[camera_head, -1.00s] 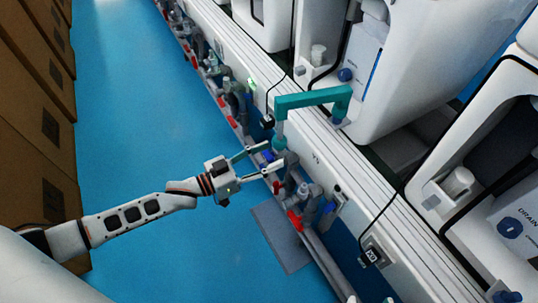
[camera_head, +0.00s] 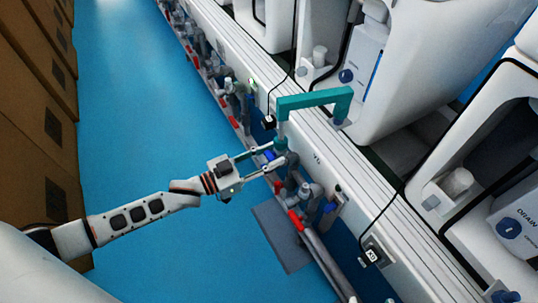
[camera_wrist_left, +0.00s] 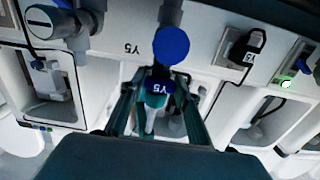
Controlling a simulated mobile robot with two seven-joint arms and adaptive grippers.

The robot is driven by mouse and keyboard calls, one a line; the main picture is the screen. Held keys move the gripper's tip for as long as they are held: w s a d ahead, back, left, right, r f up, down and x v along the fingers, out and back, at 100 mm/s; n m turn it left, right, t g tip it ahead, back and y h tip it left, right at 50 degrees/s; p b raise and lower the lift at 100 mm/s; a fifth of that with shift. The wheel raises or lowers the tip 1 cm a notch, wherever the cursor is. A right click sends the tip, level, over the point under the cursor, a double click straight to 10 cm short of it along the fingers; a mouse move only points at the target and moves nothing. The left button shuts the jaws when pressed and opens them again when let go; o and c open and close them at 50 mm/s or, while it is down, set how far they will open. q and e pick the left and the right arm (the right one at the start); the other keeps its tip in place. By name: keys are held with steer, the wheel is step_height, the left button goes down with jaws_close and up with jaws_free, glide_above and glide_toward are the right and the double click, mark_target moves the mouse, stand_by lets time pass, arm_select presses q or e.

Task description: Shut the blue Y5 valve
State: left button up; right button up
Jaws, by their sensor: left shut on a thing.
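The blue Y5 valve (camera_head: 269,156) sits on the pipe run beside the white bench, partly hidden by my fingers. The left gripper also shows in the wrist view (camera_wrist_left: 157,97). My right gripper is not in view.
Grey pipes with red handles (camera_head: 295,220) run along the bench's foot.

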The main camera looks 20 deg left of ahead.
arm_select(q)
steer(key=o, duration=1.1)
steer(key=shift+o, duration=0.2)
steer(key=v, duration=1.2)
